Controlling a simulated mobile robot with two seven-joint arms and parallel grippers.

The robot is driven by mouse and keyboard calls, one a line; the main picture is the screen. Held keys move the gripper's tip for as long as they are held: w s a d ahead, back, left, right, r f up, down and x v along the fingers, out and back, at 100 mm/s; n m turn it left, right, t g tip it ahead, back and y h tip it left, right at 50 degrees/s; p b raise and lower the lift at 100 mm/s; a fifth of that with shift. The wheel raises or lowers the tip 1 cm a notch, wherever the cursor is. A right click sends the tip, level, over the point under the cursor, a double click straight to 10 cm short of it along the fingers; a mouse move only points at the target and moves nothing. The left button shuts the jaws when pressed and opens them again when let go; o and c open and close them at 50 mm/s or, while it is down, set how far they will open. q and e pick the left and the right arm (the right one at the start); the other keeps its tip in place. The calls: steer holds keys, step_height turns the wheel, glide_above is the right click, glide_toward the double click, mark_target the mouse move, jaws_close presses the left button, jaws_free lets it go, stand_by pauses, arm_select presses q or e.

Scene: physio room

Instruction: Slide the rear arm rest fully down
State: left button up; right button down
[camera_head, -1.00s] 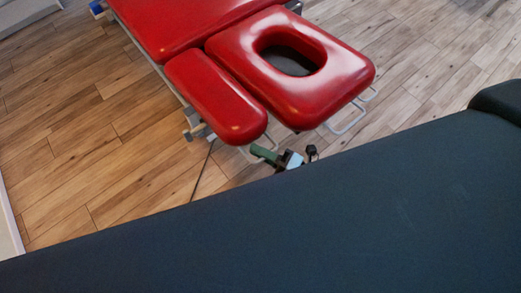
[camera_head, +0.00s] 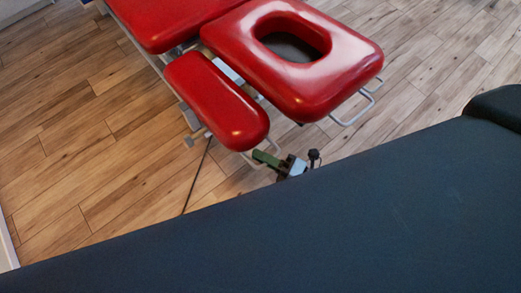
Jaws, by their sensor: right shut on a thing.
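The red arm rest (camera_head: 217,102) is a long rounded pad beside the left edge of the red head section (camera_head: 345,75) of a treatment table. It sits lower than the head section, and a gap with pale metal frame shows between them. A white wire handle (camera_head: 246,158) sticks out under its near end. My right gripper (camera_head: 266,158), with green fingers, is at this handle and shut on it. The exact grip is small in the view. My left gripper is not in view.
A big dark padded surface (camera_head: 330,225) fills the foreground and hides what lies below it. The red main table section (camera_head: 165,18) is at the top left. Another wire handle (camera_head: 355,112) sticks out under the head section. Bare wooden floor (camera_head: 90,150) lies to the left.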

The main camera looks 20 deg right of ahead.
step_height(320, 180, down, 6)
steer(key=b, duration=0.5)
steer(key=shift+s+d+f, duration=0.15)
steer(key=shift+s+f, duration=0.1)
steer(key=shift+s, duration=0.1)
steer(key=c, duration=1.5)
jaws_free()
steer(key=shift+r, duration=0.1)
steer(key=shift+v, duration=3.95)
